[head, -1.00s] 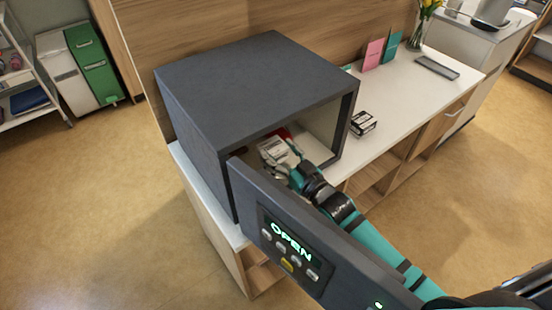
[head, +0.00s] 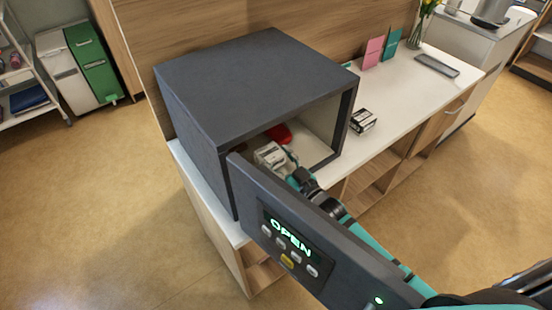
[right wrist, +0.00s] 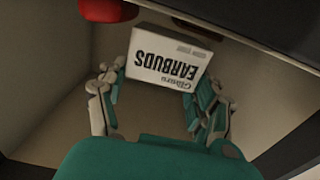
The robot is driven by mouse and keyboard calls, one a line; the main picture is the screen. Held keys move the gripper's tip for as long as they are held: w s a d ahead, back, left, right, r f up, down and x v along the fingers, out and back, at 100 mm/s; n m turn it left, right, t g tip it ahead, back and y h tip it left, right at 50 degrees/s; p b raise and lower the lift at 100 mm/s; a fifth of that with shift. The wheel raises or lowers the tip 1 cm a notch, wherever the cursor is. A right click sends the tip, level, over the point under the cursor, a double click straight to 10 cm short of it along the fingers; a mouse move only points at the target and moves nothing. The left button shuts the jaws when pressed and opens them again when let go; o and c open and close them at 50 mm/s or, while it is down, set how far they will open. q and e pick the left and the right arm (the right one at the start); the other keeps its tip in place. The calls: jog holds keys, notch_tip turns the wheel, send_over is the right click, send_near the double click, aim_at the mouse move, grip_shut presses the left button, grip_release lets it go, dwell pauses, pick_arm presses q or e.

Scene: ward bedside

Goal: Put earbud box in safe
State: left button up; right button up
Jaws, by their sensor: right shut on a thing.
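The dark grey safe (head: 250,75) stands on the bedside counter with its door (head: 310,235) swung open and its panel reading OPEN. The white earbud box (head: 270,156) is inside the safe opening. In the right wrist view the earbud box (right wrist: 170,60) shows its "EARBUDS" label upside down, between the fingers of my right gripper (right wrist: 160,100). My right gripper (head: 286,166) reaches in past the door and is shut on the box. Whether the box touches the safe floor cannot be told. My left gripper is not in view.
A red object (head: 279,134) lies inside the safe behind the box; it also shows in the right wrist view (right wrist: 108,9). A small black-and-white box (head: 362,121) sits on the counter right of the safe. Pink and teal cards and a grey tray (head: 437,66) are farther back.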

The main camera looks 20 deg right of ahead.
jog(key=shift+s+f, duration=0.1)
jog(key=shift+f, duration=0.3)
jog(key=o, duration=0.9)
jog(key=shift+f, duration=0.1)
jog(key=o, duration=0.3)
jog(key=shift+s+f, duration=0.1)
jog(key=shift+f, duration=0.05)
jog(key=shift+r+p, duration=0.4)
jog(key=shift+r, duration=0.1)
jog(key=v, duration=0.7)
jog(key=r+v, duration=0.1)
jog(key=v, duration=0.3)
jog(key=shift+s+d+b, duration=0.2)
jog(key=shift+s+b, duration=0.1)
jog(key=shift+b, duration=0.05)
